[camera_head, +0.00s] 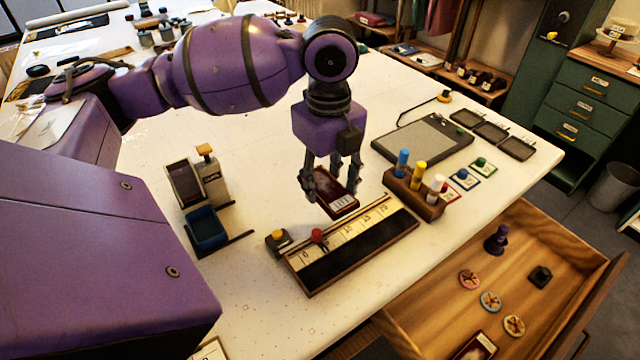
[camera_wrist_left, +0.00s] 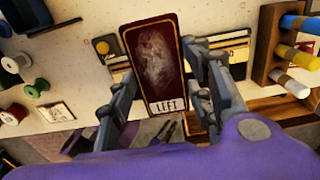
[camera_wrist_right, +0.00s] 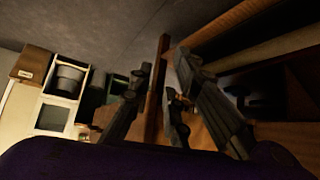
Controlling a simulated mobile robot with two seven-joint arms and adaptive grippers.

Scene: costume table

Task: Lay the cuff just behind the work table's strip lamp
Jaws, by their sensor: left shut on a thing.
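The cuff is a dark red panel (camera_head: 337,203) with a pale label; in the left wrist view the cuff (camera_wrist_left: 155,65) reads LEFT. My left gripper (camera_head: 333,188) is shut on it and holds it tilted, close above the far edge of a long wooden-framed strip (camera_head: 362,250) with a numbered pale scale and a black band. A pale bar (camera_head: 78,15) lies at the far left of the table. I cannot tell which of these is the strip lamp. My right gripper (camera_wrist_right: 163,62) is open and empty, outside the head view.
A peg rack (camera_head: 412,193) with coloured pegs stands right of the strip. A yellow-topped block (camera_head: 278,240) is at its left end. A grey pad (camera_head: 422,140) lies behind. An open wooden drawer (camera_head: 445,310) holds small pieces. White tabletop left of the strip is partly clear.

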